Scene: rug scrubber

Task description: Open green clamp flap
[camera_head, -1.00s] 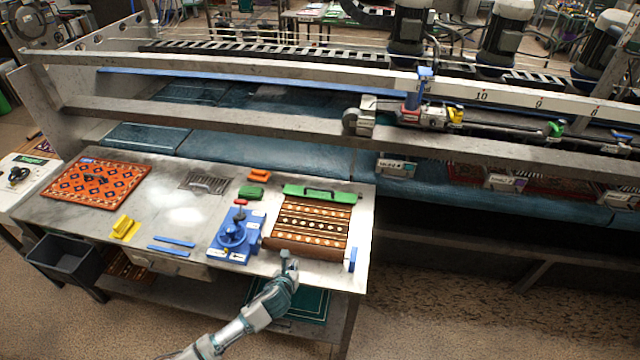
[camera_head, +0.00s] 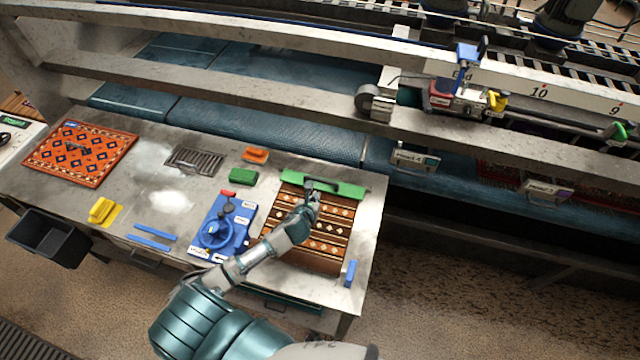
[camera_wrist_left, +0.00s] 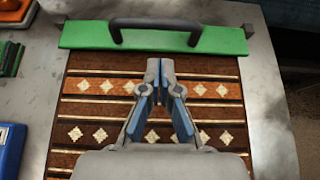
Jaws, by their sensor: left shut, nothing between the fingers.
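The green clamp flap (camera_head: 345,188) lies across the far edge of a brown patterned rug (camera_head: 325,243) on the metal table. It also shows in the left wrist view (camera_wrist_left: 85,35), with a dark handle (camera_wrist_left: 155,23) arched over its middle. The flap appears flat on the rug's edge. My left gripper (camera_head: 312,193) is over the rug, just on the near side of the flap and handle. In the left wrist view its fingers (camera_wrist_left: 160,68) are together and empty, pointing at the handle with a gap between. My right gripper is not in view.
A blue fixture with a round knob (camera_head: 222,230) stands left of the rug. Green (camera_head: 242,177) and orange (camera_head: 255,155) blocks lie behind it. A small blue piece (camera_head: 350,273) sits at the table's front right. A large machine rail (camera_head: 250,110) runs behind the table.

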